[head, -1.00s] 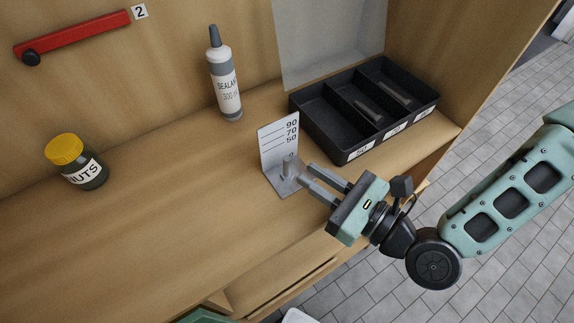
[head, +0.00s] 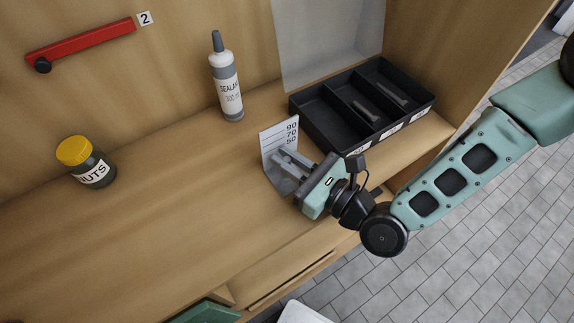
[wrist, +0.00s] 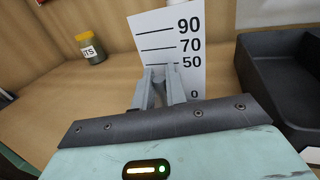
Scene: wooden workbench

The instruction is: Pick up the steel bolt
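My gripper (head: 278,153) is at the angled gauge plate (head: 267,136), which is marked 90, 70, 50 and 0. Its two fingers reach toward the upright face of the plate and stand apart in the wrist view (wrist: 158,72). A grey steel bolt stood upright on the foot of this plate a second ago; now the fingers largely hide it. A grey shape shows between the fingertips in the wrist view, but contact with the fingers cannot be made out. Two other grey bolts lie in the black tray, one (head: 367,112) in the middle compartment and one (head: 391,93) in the right compartment.
The black divided tray (head: 347,143) stands right behind the gauge, with its left compartment empty. A sealant bottle (head: 227,85) stands at the back. A nuts jar (head: 94,172) with a yellow lid is at the left. The bench between jar and gauge is clear.

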